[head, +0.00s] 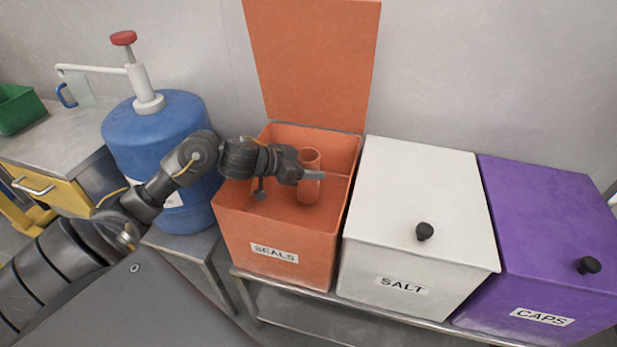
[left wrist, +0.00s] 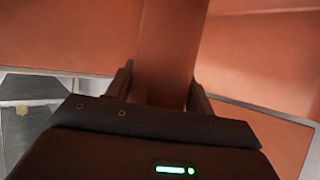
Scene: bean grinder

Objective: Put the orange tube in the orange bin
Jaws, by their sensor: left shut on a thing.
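The orange tube (head: 309,158) is upright in my left gripper (head: 312,175), which is shut on it. The tube shows over the open orange bin (head: 275,230), labelled SEALS, with its lid (head: 315,60) raised at the back. The tube's lower part appears within the bin's opening; I cannot tell if it touches the floor. In the left wrist view the tube (left wrist: 168,50) stands between the two fingers (left wrist: 160,90), with orange bin walls (left wrist: 260,60) around it. My right gripper is not in view.
A closed white SALT bin (head: 415,210) and a closed purple CAPS bin (head: 545,220) stand to the right. A blue drum (head: 150,135) with a pump stands to the left. A green bin (head: 18,108) sits on a bench at far left.

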